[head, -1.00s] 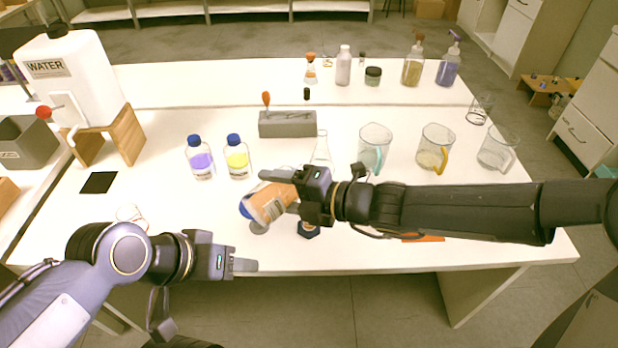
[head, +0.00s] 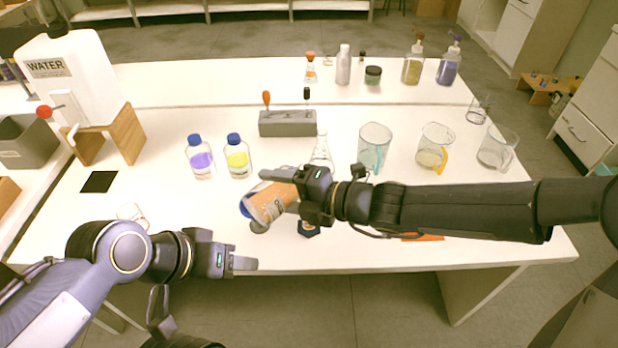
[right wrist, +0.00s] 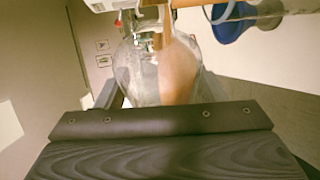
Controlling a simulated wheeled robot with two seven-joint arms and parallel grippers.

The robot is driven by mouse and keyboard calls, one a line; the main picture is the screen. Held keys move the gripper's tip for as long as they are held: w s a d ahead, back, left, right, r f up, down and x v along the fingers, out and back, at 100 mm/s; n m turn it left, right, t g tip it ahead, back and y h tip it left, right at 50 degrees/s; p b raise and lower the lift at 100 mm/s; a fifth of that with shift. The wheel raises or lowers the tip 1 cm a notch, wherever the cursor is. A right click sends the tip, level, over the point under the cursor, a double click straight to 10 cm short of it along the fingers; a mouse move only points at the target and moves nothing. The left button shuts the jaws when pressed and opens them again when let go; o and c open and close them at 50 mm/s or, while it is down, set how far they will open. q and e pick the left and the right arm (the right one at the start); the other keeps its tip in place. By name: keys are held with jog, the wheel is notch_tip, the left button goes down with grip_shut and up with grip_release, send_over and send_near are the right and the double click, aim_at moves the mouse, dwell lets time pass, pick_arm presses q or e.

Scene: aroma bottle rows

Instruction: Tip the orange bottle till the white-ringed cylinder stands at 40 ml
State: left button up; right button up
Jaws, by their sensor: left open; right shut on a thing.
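My right gripper (head: 284,191) is shut on the orange bottle (head: 268,203), which is tilted, its blue end pointing down and left above the bench front. In the right wrist view the orange bottle (right wrist: 168,72) is clear-walled with orange liquid inside. A blue piece (right wrist: 235,18) shows at the top of the wrist view. I cannot make out a white ring or a level. My left gripper (head: 244,265) is open and empty at the bench's front edge.
Purple (head: 201,160) and yellow (head: 238,158) bottles stand behind the orange one. A conical flask (head: 322,150) stands just behind my right gripper. Several jugs, including one with a yellow handle (head: 434,148), stand to the right. A grey block (head: 288,124) lies behind.

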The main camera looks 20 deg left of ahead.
dwell(0.5)
jog(key=shift+s+a+f+n+t+h+b, duration=0.15)
jog(key=shift+f+n+t+h+b, duration=0.3)
jog(key=shift+n+b, duration=0.45)
jog(key=shift+r, duration=0.1)
jog(key=n, duration=0.1)
jog(key=n+t+h+b, duration=0.1)
jog(key=n+b, duration=0.1)
jog(key=shift+w+d+r+t+h, duration=0.1)
jog(key=shift+w+d+t+h, duration=0.15)
jog(key=shift+w, duration=0.05)
jog(key=shift+w+n, duration=0.1)
jog(key=shift+n, duration=0.2)
jog(key=shift+w+d+r+t+h, duration=0.1)
jog(key=shift+r+t+h, duration=0.2)
jog(key=shift+t, duration=0.1)
